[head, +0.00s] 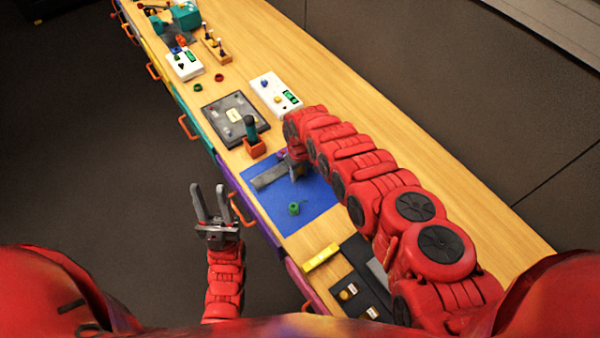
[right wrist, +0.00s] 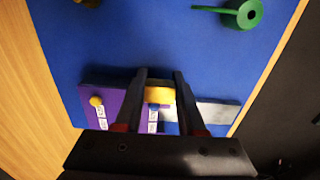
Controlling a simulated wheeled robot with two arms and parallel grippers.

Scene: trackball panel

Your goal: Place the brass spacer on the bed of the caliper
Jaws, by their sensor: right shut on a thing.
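The caliper (head: 268,178) lies on the blue mat in the head view as a grey bar. In the right wrist view its grey bed (right wrist: 217,113) shows at the right, beside a purple part with labels. My right gripper (right wrist: 161,78) is shut on a yellow block, which I take for the brass spacer (right wrist: 161,94), held between the fingers over the caliper. Whether the spacer touches the caliper cannot be told. In the head view my right gripper is at the caliper and largely hides the spacer. My left gripper (head: 210,205) is open and empty, left of the table.
A green object (head: 294,208) stands on the blue mat (head: 318,205), nearer me. An orange holder (head: 254,148) with a dark handle and a grey panel (head: 236,112) lie beyond the mat. A yellow block (head: 321,257) and a black panel lie nearer me.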

